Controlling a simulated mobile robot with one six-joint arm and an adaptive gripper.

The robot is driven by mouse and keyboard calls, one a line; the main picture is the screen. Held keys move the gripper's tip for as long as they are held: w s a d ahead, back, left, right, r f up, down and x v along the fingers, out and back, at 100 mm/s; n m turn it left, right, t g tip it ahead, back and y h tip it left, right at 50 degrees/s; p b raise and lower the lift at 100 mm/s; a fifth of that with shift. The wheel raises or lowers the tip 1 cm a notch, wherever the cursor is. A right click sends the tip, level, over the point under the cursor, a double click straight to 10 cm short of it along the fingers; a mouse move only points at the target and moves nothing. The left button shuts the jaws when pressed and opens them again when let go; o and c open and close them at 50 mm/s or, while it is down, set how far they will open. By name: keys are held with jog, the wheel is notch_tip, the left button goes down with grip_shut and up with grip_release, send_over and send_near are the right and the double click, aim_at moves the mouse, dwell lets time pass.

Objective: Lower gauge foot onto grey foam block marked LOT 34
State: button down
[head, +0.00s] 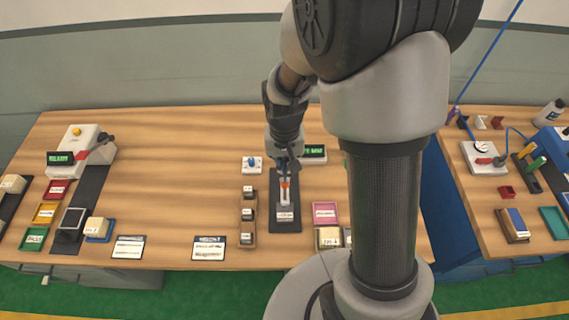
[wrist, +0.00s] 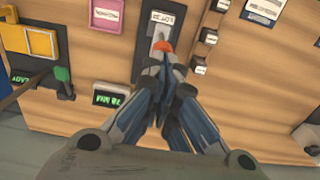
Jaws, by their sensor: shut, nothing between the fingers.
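The gauge stands on a dark base plate (head: 285,225), with an orange-red part (head: 285,184) above a pale, labelled block (head: 285,214). The label is too small to read surely as LOT 34. My gripper (head: 288,166) is over the back of the plate, pointing down. In the wrist view the shut, empty fingertips (wrist: 166,62) are right at the orange part (wrist: 163,46); whether they touch it I cannot tell. The labelled block (wrist: 162,18) lies beyond it on the plate. The gauge foot itself is not clearly visible.
A wooden rack (head: 248,218) with small labelled blocks stands left of the plate. A pink tray (head: 325,213) and a cream block (head: 328,237) are to its right. A green-lit display (head: 313,153) is behind. The table's middle left (head: 170,180) is clear.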

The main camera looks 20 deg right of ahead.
notch_tip(320, 180, down, 3)
jog(key=shift+r+b, duration=0.1)
jog(key=shift+b, duration=0.9)
notch_tip(320, 180, up, 14)
jog(key=p, duration=0.5)
